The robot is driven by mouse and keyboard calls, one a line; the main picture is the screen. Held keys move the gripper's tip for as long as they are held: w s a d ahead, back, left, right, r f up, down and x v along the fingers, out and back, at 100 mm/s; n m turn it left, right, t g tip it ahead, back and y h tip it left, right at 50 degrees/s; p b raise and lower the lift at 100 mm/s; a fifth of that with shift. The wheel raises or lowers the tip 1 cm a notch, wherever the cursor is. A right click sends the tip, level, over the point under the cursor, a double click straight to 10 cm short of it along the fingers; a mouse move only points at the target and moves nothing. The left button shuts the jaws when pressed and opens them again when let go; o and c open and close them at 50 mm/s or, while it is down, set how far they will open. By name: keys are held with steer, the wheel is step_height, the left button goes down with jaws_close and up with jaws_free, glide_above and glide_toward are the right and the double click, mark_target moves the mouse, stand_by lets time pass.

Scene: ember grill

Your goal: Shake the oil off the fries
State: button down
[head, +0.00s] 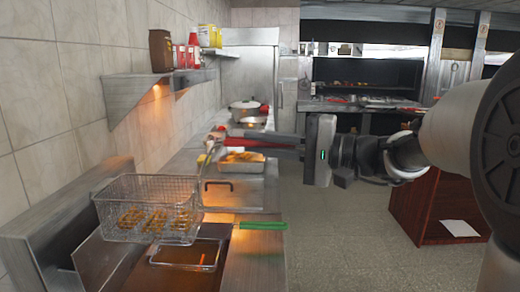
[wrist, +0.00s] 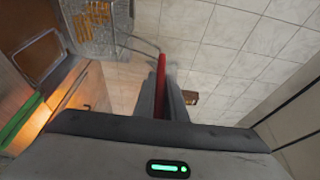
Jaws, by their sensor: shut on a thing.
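The wire fry basket (head: 185,190) hangs at the left in the head view, with golden-brown fries (head: 155,220) in its bottom. My gripper (head: 283,146) is shut on the basket's red handle (head: 232,146), to the right of and above the basket. The wrist view shows the red handle (wrist: 161,75) between the two fingers, leading up to the basket (wrist: 118,40) and fries (wrist: 97,14) at upper left. The basket is raised over the fryer (head: 150,280) and looks roughly level. Whether oil drips from it cannot be seen.
A green handle (head: 262,226) lies across the fryer's right edge beside an oil-filled opening (head: 190,254). A tray of food (head: 240,160) and a pot (head: 248,109) stand farther along the counter. A shelf (head: 150,88) juts from the left wall.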

steer(key=shift+b, duration=1.75)
step_height(320, 180, down, 2)
steer(key=b, duration=0.3)
steer(key=shift+f, duration=0.2)
stand_by(0.7)
